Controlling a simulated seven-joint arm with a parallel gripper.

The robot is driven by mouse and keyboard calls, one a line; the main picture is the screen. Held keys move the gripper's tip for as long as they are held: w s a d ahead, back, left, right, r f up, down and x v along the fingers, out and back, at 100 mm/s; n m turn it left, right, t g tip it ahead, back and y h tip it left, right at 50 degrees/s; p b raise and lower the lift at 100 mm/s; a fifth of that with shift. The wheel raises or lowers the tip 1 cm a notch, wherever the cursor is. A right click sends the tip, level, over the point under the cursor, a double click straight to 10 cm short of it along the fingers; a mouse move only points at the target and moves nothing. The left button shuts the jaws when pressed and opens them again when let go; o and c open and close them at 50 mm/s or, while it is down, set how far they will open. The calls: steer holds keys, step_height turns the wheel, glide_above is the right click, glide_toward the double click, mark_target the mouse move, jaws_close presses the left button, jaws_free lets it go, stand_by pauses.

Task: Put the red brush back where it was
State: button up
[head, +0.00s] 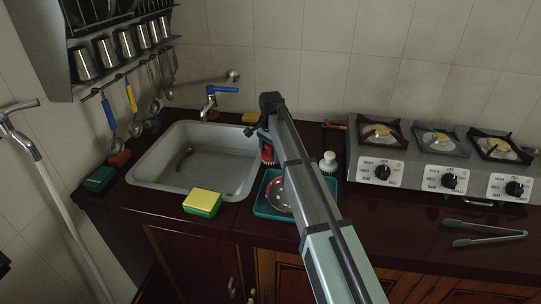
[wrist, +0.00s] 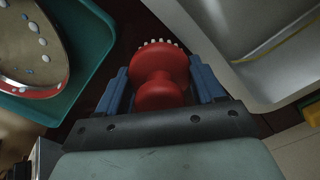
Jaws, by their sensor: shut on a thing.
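The red brush (wrist: 162,68) has a round knob handle and a row of white bristles at its far end. It sits between the two blue fingers of my gripper (wrist: 162,86), which is shut on it. In the head view the brush (head: 267,154) shows as a small red patch below my gripper (head: 265,143), partly hidden by my arm. It is between the sink's right rim and the teal tray. Whether its bristles touch the counter I cannot tell.
The sink (head: 152,170) is left of the brush. The teal tray (head: 262,207) with a speckled dish (head: 278,193) is close by. A white brush (head: 328,162) stands right of my arm, before the stove (head: 375,170). A yellow-green sponge (head: 203,201) lies at the sink's front.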

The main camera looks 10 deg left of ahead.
steer(key=shift+f, duration=0.65)
steer(key=shift+f, duration=0.15)
steer(key=o, duration=1.1)
step_height(320, 180, up, 12)
steer(key=shift+r, duration=0.2)
